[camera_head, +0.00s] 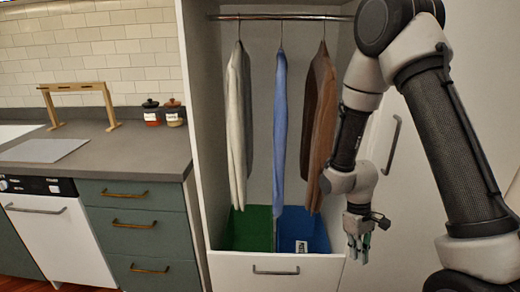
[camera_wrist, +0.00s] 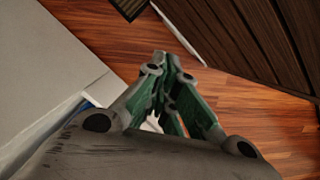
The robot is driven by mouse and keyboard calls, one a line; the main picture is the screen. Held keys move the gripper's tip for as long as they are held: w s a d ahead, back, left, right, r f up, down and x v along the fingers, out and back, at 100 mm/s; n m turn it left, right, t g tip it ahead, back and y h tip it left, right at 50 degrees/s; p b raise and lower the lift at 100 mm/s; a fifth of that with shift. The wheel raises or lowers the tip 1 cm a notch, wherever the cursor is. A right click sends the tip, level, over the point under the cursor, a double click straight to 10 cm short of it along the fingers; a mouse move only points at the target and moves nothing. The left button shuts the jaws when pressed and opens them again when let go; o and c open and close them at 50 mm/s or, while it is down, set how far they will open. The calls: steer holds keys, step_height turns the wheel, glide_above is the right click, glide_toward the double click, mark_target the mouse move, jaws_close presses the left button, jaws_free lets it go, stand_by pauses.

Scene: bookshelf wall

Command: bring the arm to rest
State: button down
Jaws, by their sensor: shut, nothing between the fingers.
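My gripper (camera_head: 360,252) hangs at the right of the open closet in the head view, in front of the closet's right side. Its fingers point down. In the wrist view my gripper (camera_wrist: 165,65) shows its green-sided fingers brought together, with nothing between them and the wooden floor (camera_wrist: 235,100) beyond. My arm is bent, coming down from the upper right.
A white shirt (camera_head: 239,125), a blue garment (camera_head: 280,130) and a brown jacket (camera_head: 320,125) hang from a rail (camera_head: 285,17). A counter (camera_head: 130,150) stands left.

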steer(key=s+d+r+m+t, duration=0.2)
steer(key=s+r, duration=0.2)
steer(key=r, duration=0.7)
steer(key=s+d+r+m+t, duration=0.2)
steer(key=s+d+r+t, duration=0.1)
steer(key=r, duration=0.8)
steer(key=s+d+r+m+t+y, duration=0.1)
steer(key=s+r, duration=0.4)
steer(key=r, duration=0.7)
steer(key=shift+s+d+m+t, duration=0.3)
steer(key=shift+d+m+t, duration=0.1)
steer(key=shift+d+t, duration=0.3)
